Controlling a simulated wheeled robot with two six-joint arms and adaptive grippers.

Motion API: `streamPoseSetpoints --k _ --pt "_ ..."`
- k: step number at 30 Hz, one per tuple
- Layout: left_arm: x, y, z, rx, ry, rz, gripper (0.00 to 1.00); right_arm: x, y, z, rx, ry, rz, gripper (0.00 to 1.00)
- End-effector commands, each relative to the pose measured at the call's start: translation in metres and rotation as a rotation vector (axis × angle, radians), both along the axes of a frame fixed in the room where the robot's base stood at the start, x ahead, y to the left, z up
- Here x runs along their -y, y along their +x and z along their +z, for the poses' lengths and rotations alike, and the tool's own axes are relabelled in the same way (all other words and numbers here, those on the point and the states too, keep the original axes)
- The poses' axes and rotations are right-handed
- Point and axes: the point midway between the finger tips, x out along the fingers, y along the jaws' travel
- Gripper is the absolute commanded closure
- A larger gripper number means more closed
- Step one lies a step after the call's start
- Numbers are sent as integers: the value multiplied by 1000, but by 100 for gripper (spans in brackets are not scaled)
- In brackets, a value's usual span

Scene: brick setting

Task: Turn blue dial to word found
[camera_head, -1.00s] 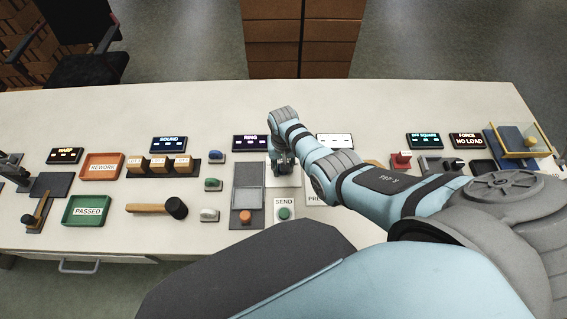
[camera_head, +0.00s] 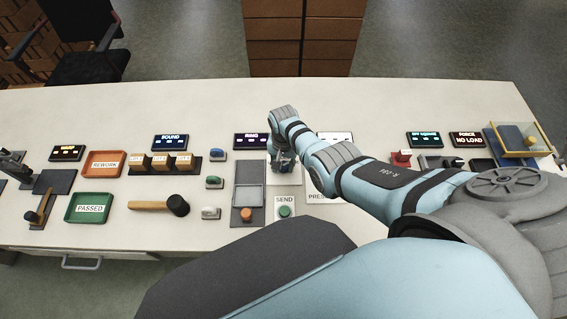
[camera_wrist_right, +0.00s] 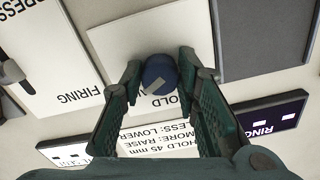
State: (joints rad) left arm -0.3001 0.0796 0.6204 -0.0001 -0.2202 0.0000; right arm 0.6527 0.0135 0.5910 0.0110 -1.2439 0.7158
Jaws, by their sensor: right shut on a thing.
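The blue dial (camera_wrist_right: 159,76) shows in the right wrist view as a round blue knob with a pale pointer mark, on a white panel (camera_wrist_right: 117,48). My right gripper (camera_wrist_right: 160,85) is shut on it, with a finger on each side. In the head view my right gripper (camera_head: 284,160) is over the white panel, and it hides the dial there. My left gripper is not in view.
A "RING" display (camera_head: 251,141) stands behind the gripper. The SEND panel (camera_head: 285,207) with a green button is in front. A grey tray with an orange knob (camera_head: 246,214) is to the left. A mallet (camera_head: 160,205) lies farther left.

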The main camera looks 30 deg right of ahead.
Motion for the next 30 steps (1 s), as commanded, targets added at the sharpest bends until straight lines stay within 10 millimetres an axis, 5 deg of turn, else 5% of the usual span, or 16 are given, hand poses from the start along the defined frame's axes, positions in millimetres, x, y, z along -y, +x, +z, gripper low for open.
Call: streamPoseSetpoints --k 2,3,6,20,30 --pt "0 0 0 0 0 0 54 -1 0 0 1 2 -1 99" --pt "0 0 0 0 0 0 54 -1 0 0 1 2 -1 66" --pt "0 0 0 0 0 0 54 -1 0 0 1 2 0 51" --pt "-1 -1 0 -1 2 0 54 0 1 13 3 0 0 51" --pt "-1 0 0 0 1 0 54 -1 1 99 3 1 0 51"
